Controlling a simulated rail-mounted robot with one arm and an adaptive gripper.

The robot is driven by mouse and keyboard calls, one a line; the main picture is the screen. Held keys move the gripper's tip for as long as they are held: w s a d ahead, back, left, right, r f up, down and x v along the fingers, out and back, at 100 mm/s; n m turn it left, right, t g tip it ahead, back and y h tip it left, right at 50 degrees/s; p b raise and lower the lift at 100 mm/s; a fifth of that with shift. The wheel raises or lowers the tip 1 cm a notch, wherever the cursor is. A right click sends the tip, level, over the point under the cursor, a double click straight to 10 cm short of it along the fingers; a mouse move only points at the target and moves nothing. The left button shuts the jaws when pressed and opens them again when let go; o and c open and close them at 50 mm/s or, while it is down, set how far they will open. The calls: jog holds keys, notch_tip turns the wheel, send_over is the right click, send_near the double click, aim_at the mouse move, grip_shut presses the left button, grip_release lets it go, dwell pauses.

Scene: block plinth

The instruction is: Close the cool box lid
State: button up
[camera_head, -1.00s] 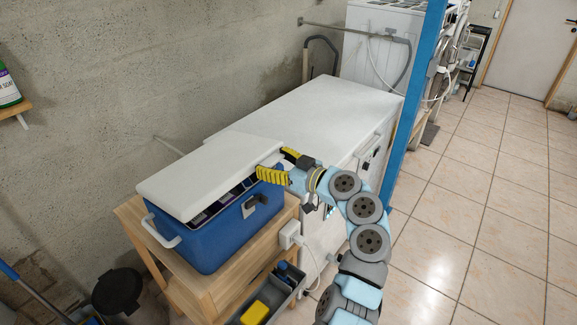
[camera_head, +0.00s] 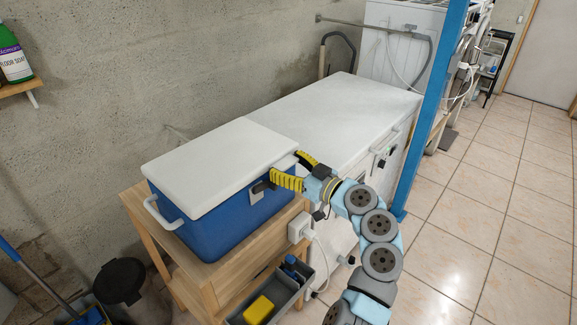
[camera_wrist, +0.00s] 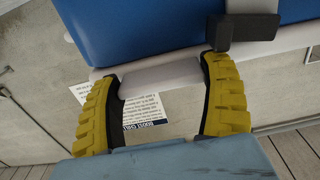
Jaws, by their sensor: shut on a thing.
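The cool box (camera_head: 205,238) is blue and stands on a wooden stand. Its white lid (camera_head: 220,160) lies down over the box, with no gap visible along the front edge in the head view. A side handle (camera_head: 160,214) hangs at the left end. My gripper (camera_head: 284,165) is at the lid's right front corner. In the wrist view its yellow fingers (camera_wrist: 158,72) are shut on a pale piece at the lid's rim. The dark latch (camera_wrist: 242,30) is beside the right finger there. The fingers partly hide this corner in the head view.
The wooden stand (camera_head: 140,203) carries the box. A white chest (camera_head: 340,110) stands behind right, near a blue post (camera_head: 425,120). Tiled floor at right is clear.

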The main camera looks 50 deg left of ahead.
jog(key=shift+f, duration=0.3)
jog(key=o, duration=1.1)
jog(key=shift+r, duration=0.1)
jog(key=shift+w+d, duration=0.1)
jog(key=shift+d, duration=0.15)
jog(key=v, duration=1.1)
jog(key=shift+d, duration=0.2)
